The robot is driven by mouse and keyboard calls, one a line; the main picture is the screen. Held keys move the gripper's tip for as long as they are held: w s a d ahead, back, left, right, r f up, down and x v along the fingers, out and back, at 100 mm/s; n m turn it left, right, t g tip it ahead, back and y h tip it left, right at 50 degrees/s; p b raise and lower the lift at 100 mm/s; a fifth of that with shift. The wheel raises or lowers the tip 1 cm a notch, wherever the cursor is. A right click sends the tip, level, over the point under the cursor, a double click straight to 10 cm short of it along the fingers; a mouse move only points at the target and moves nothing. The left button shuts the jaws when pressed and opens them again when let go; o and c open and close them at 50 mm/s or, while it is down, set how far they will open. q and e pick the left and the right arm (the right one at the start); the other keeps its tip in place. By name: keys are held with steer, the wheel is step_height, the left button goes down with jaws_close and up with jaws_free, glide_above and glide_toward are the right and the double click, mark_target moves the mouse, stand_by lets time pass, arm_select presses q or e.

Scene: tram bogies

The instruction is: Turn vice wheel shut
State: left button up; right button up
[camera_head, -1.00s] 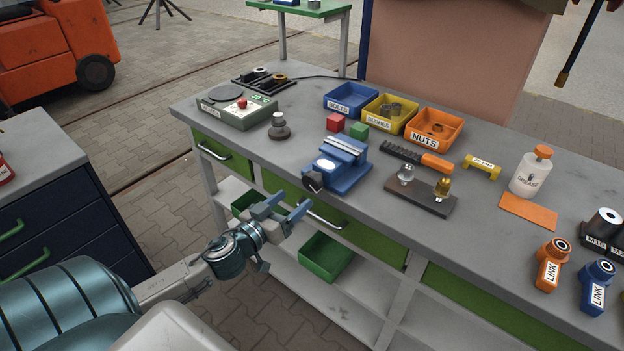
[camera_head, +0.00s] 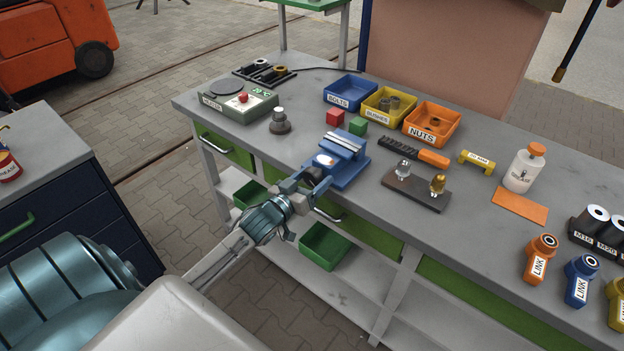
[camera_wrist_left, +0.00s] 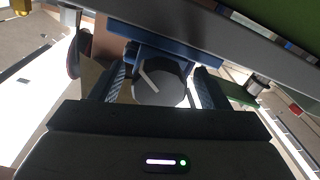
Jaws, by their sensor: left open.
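The blue vice (camera_head: 341,158) is mounted at the front edge of the grey workbench, with steel jaws on top. Its dark wheel, with a pale line across its face, shows in the left wrist view (camera_wrist_left: 161,82) and is mostly hidden by my gripper in the head view. My left gripper (camera_head: 309,182) is at the front of the vice. In the left wrist view its two fingers (camera_wrist_left: 160,88) stand apart, one on each side of the wheel. I cannot tell whether they touch it. My right gripper is not in view.
The bench front edge and green drawers lie close below my left arm.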

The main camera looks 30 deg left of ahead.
arm_select(q)
steer(key=shift+w, duration=0.1)
steer(key=c, duration=1)
steer(key=shift+m, duration=0.3)
steer(key=m+b, duration=0.1)
steer(key=m, duration=0.1)
steer(key=shift+m, duration=0.3)
steer(key=shift+a+m+b, duration=0.2)
steer(key=shift+m+b, duration=0.35)
steer(key=shift+m, duration=1.65)
steer(key=o, duration=1)
